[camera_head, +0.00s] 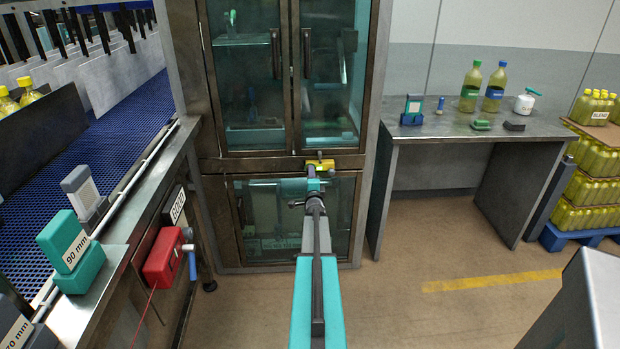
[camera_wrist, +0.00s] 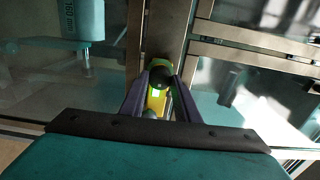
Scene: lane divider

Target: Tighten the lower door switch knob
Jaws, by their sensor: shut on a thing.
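The lower door switch (camera_head: 320,163) is a small yellow block on the metal frame just below the upper glass doors. It also shows yellow-green in the wrist view (camera_wrist: 156,98), with a bright lit spot. A dark round knob (camera_wrist: 160,73) sits on it between my fingers. My gripper (camera_wrist: 161,78) is shut on this knob. In the head view my gripper (camera_head: 314,178) reaches up to the switch from below and hides the knob. I cannot tell how tight the knob is.
Upper glass doors (camera_head: 248,75) with dark handles and a lower glass panel (camera_head: 268,215) surround the switch. A conveyor bench (camera_head: 125,225) with a red box (camera_head: 163,256) stands at left. A table (camera_head: 450,128) with bottles is at right. Floor between is clear.

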